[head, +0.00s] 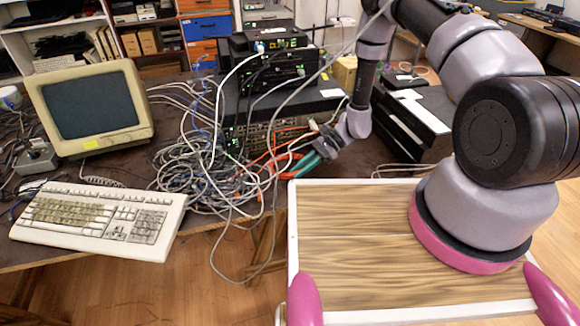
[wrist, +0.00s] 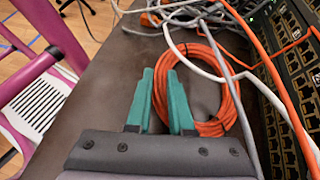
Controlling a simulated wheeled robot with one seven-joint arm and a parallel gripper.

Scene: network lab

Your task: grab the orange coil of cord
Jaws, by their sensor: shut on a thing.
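The orange coil of cord (wrist: 234,92) lies as a loose ring on the dark table in the wrist view. Its left side runs between the teal fingers of my gripper (wrist: 161,78), which is shut on it. The ring's right side spreads out beside the right finger. In the head view my gripper (head: 308,163) reaches down at the table's front edge, and parts of the orange coil (head: 283,160) show just left of the fingers. The exact grip point is partly hidden by the fingers.
A tangle of grey cables (head: 205,170) lies left of the coil. White and orange cords cross close by. A rack of network switches (wrist: 285,105) stands right of the coil. A keyboard (head: 98,218) and a monitor (head: 92,105) are at the left.

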